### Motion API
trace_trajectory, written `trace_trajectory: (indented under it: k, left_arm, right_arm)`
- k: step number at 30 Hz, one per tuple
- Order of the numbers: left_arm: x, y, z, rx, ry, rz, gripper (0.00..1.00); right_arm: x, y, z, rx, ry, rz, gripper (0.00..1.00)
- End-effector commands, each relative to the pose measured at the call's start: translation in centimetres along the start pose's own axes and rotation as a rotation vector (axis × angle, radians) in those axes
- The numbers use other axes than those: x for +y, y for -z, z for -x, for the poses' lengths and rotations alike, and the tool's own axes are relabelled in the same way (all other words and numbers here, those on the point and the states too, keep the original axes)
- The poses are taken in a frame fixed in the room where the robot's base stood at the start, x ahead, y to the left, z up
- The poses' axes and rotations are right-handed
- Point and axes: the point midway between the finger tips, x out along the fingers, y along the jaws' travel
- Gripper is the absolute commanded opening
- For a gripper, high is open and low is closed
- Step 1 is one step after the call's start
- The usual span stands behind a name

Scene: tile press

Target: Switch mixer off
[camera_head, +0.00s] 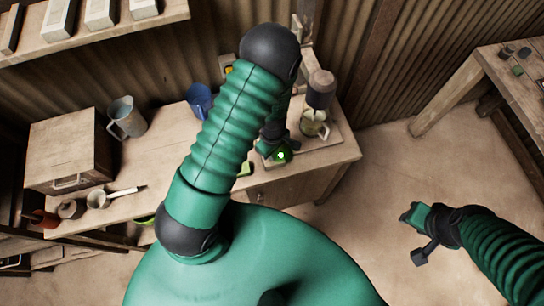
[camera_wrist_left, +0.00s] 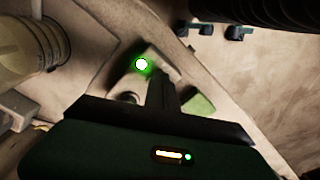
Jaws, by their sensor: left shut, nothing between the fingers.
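The mixer (camera_head: 320,88) stands on the bench, with a dark rounded head above a clear jug (camera_head: 314,124). In the left wrist view, part of a pale cylindrical vessel (camera_wrist_left: 28,48) shows at the left. A green light (camera_head: 281,156) glows beside the mixer base; it also shows in the left wrist view (camera_wrist_left: 141,64), on a pale box-like part. My left gripper (camera_wrist_left: 165,85) is shut and empty, its fingertips close beside the light; I cannot tell whether they touch. The arm hides part of the mixer area in the head view. My right gripper (camera_head: 416,216) hangs over the floor, apart from the bench.
A blue cup (camera_head: 199,101), a metal jug (camera_head: 126,118) and a wooden box (camera_head: 68,150) stand on the bench left of my arm. A second table (camera_head: 500,70) stands at the right. Open floor lies between.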

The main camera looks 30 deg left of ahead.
Motion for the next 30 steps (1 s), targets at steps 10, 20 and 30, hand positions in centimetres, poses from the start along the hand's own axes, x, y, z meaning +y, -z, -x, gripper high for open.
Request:
trace_trajectory:
  k: [10, 20, 30]
  left_arm:
    - [0.0, 0.0, -0.6, 0.0, 0.0, 0.0, 0.0]
    - [0.0, 0.0, -1.1, 0.0, 0.0, 0.0, 0.0]
    - [0.0, 0.0, 0.8, 0.0, -0.001, 0.0, 0.0]
  right_arm:
    - [0.0, -0.1, -0.5, 0.0, 0.0, 0.0, 0.36]
    - [0.0, -0.2, -0.9, 0.0, 0.0, 0.0, 0.36]
    - [0.0, 0.2, 0.8, 0.0, 0.0, 0.0, 0.36]
